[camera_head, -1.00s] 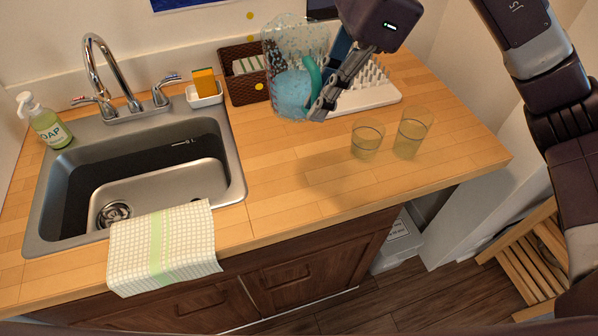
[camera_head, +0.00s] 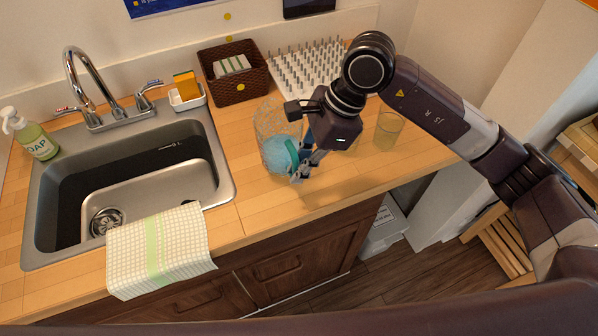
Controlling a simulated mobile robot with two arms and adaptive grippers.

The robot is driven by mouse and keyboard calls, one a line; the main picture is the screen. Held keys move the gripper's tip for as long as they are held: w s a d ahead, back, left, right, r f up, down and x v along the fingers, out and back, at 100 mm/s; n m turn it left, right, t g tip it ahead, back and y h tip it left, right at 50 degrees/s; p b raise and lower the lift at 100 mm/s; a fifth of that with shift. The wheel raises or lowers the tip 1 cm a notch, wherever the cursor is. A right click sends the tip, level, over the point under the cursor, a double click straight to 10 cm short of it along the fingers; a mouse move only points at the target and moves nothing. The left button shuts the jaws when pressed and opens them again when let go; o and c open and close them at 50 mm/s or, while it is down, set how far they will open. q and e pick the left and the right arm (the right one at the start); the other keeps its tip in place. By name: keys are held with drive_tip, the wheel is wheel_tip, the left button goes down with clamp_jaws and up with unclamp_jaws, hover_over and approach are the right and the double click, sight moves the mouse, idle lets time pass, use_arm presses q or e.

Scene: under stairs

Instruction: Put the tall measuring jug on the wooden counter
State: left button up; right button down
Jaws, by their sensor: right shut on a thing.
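The tall measuring jug (camera_head: 270,130) is clear, with blue contents in its lower part and a teal handle. It is at or just above the wooden counter (camera_head: 254,205), to the right of the sink; I cannot tell whether its base touches the wood. My right gripper (camera_head: 298,172) is shut on the jug's handle, at the jug's right side. The jug looks about upright. My left gripper is not in view.
A glass (camera_head: 388,130) stands right of my right gripper; another is mostly hidden behind it. A white spiked drying rack (camera_head: 306,70) and a brown basket (camera_head: 232,92) stand behind. The sink (camera_head: 228,182) is left.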

wheel_tip(320, 180, down, 2)
drive_tip(key=shift+f+p, duration=0.1)
drive_tip(key=shift+p, duration=0.2)
drive_tip(key=shift+f, duration=0.25)
drive_tip(key=shift+f+b, duration=0.15)
drive_tip(key=shift+b, duration=0.15)
drive_tip(key=c, duration=2)
unclamp_jaws()
